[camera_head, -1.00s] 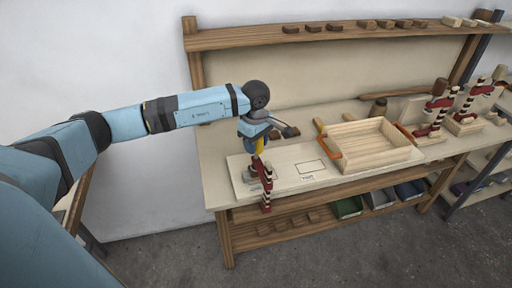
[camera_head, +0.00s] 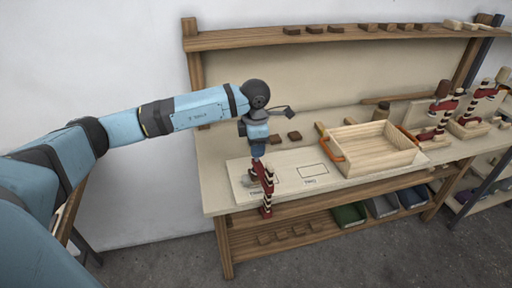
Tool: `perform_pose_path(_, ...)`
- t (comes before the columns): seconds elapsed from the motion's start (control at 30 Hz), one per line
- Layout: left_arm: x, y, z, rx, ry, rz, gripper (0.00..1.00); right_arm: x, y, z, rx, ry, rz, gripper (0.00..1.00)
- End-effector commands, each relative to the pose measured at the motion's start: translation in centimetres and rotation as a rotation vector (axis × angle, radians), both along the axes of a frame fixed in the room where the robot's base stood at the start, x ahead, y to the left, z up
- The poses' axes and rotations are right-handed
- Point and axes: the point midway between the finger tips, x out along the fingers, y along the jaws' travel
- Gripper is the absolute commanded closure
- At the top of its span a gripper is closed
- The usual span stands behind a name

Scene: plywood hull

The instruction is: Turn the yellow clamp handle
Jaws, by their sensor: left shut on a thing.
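A red clamp with dark and white bands (camera_head: 267,186) stands upright at the front edge of the workbench, by the left end of a pale board (camera_head: 290,178). My left gripper (camera_head: 257,153) points down onto the top of the clamp and is shut on its handle. The yellow of the handle is hidden behind the fingers now. My right gripper is not in view.
A wooden tray (camera_head: 345,163) with orange handles stands right of the clamp. More red clamps (camera_head: 437,118) stand at the far right. Dark blocks (camera_head: 294,136) lie behind the board. A shelf (camera_head: 250,39) runs along the back. Coloured bins (camera_head: 349,215) sit below.

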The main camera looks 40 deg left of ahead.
Motion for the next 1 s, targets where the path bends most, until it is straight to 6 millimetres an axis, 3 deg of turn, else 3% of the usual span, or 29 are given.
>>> perform_pose_path(1.0,-0.13,-0.25,-0.22,-0.013,-0.025,0.961,0.83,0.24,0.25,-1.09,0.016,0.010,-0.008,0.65)
